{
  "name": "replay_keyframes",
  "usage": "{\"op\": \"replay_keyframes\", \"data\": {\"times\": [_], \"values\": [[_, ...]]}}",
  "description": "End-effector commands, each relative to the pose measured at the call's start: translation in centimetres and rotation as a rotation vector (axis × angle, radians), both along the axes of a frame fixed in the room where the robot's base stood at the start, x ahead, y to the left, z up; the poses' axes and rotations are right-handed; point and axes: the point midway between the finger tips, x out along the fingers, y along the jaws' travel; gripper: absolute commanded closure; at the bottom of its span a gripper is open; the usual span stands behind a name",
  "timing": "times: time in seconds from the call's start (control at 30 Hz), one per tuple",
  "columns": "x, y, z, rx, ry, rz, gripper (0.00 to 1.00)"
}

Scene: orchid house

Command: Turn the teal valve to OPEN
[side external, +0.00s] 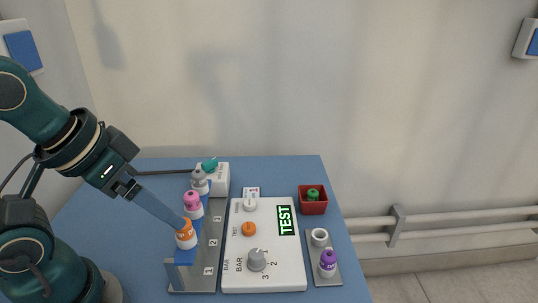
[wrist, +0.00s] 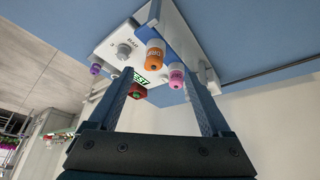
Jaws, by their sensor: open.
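The teal valve handle (side external: 209,163) shows at the back of the table in the side view. It sits at the white box (side external: 219,178), just above and behind the grey-capped vial (side external: 200,182). Its marking is too small to read, so I cannot tell its setting. I cannot make out the valve in the wrist view. My gripper (wrist: 160,75) is open, with its two long blue fingers apart and nothing held. In the side view the fingers slant down toward the orange vial (side external: 184,237), left of and nearer than the valve.
The numbered rack also holds a pink vial (side external: 193,203). To the right, a white panel (side external: 237,275) carries a grey knob (side external: 257,260), an orange button (side external: 249,229) and a green TEST display (side external: 286,220). Beyond stand a red bin (side external: 313,207) and a purple vial (side external: 327,263). The left tabletop is bare.

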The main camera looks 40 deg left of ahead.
Motion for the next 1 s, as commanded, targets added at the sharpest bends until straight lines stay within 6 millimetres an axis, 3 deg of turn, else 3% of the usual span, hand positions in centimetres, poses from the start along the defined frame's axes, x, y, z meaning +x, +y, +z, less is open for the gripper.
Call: {"op": "replay_keyframes", "data": {"times": [0.27,0.4,0.57,0.77,1.0], "values": [[3.0,0.5,5.2,-0.154,0.006,0.331,0.18],[5.9,1.6,7.3,-0.225,0.046,0.537,0.18],[9.8,3.5,8.6,-0.292,0.098,0.782,0.18],[14.5,6.7,8.0,-0.349,0.164,1.059,0.18],[18.8,11.5,4.1,-0.380,0.249,1.331,0.18]]}}
